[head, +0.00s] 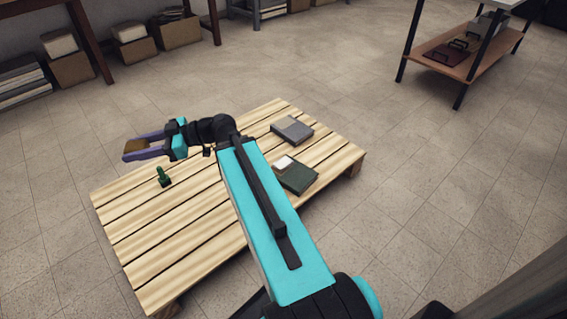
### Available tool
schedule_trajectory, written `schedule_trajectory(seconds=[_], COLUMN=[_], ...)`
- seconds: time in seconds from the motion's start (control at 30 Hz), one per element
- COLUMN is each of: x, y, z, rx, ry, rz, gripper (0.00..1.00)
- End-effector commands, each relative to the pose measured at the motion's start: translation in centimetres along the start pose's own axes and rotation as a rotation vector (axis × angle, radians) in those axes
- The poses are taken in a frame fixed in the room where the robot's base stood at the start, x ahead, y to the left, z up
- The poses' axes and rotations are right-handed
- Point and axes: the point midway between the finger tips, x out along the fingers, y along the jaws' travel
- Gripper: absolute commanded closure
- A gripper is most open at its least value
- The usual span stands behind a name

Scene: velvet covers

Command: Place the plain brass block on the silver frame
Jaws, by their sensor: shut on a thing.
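My gripper (131,150), with purple fingers, is at the left, above the far left part of the pallet. It is shut on a small brown-gold block, the plain brass block (134,145), which shows between the fingers. A flat grey piece (292,130) lies near the pallet's far right corner, to the right of my gripper. It may be the silver frame, but it is too small to tell. My gripper is well apart from it.
My arm crosses above the pallet. A shelf (455,63) stands at the far right.

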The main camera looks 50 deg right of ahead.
Motion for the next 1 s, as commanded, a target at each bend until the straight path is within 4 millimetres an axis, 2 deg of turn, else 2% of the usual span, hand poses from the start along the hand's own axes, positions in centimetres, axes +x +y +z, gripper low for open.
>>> schedule_trajectory(seconds=[0.23,0.43,0.7,1.0], x=[-0.7,-2.8,-7.7,-13.7], y=[1.0,3.9,9.0,13.3], z=[0.4,2.5,7.4,13.5], rx=[0.004,0.015,0.036,0.059], ry=[0.004,0.004,0.004,0.003], rz=[0.021,0.083,0.215,0.368], gripper=[1.0,1.0,1.0,1.0])
